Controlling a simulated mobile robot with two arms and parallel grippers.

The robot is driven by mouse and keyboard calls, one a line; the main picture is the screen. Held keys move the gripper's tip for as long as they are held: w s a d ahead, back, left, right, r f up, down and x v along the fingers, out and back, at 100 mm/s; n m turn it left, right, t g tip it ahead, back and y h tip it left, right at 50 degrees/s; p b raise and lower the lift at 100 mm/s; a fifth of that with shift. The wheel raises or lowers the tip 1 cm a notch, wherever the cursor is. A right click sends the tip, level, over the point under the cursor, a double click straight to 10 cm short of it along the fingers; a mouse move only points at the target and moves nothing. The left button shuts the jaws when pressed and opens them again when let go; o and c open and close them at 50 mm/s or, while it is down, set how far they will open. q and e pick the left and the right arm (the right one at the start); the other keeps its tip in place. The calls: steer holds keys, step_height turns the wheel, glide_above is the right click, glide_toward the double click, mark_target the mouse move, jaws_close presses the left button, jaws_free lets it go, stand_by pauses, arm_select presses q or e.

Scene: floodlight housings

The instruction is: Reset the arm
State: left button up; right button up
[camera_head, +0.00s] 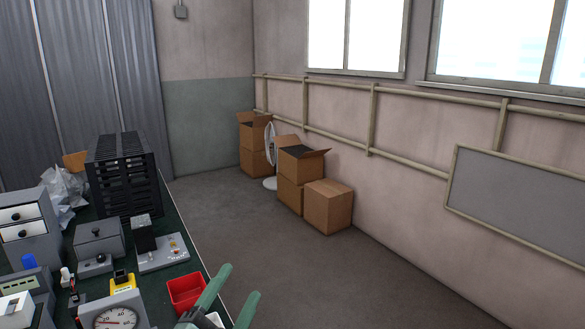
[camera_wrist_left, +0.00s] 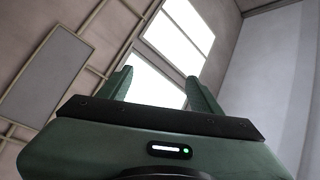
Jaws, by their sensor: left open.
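My left gripper (camera_head: 231,296) shows at the bottom of the head view, near the right edge of the green-topped workbench (camera_head: 193,240). Its two green fingers are apart with nothing between them. In the left wrist view the same gripper (camera_wrist_left: 160,88) shows both fingers spread, with windows and wall behind them and no object held. My right gripper is not in view.
A red bin (camera_head: 186,290) stands at the bench edge close to my left gripper. A black rack (camera_head: 124,178), a grey box (camera_head: 99,240) and a dial gauge (camera_head: 115,319) crowd the bench. Cardboard boxes (camera_head: 327,206) stand by the wall. The floor between is clear.

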arm_select(q)
steer(key=s+a+f+n+g+y, duration=0.3)
steer(key=s+a+f+n+y, duration=0.15)
steer(key=f, duration=0.35)
steer(key=s+a+f+n+g+y, duration=0.3)
steer(key=a+f+n+g, duration=0.15)
steer(key=f, duration=0.35)
steer(key=s+a+f+n+g, duration=0.15)
steer(key=s+f+g, duration=0.35)
steer(key=s, duration=0.5)
steer(key=s+f+n+g, duration=0.35)
steer(key=s+f, duration=0.35)
steer(key=s, duration=0.4)
step_height(320, 180, down, 25)
steer(key=s+m+g+p, duration=0.1)
steer(key=s+a+f+g+p, duration=0.1)
steer(key=s+a+f, duration=0.1)
steer(key=s+f, duration=1.2)
steer(key=s, duration=0.2)
steer(key=shift+s+a+f+h, duration=0.3)
steer(key=shift+s+f+h, duration=0.05)
steer(key=shift+f, duration=0.05)
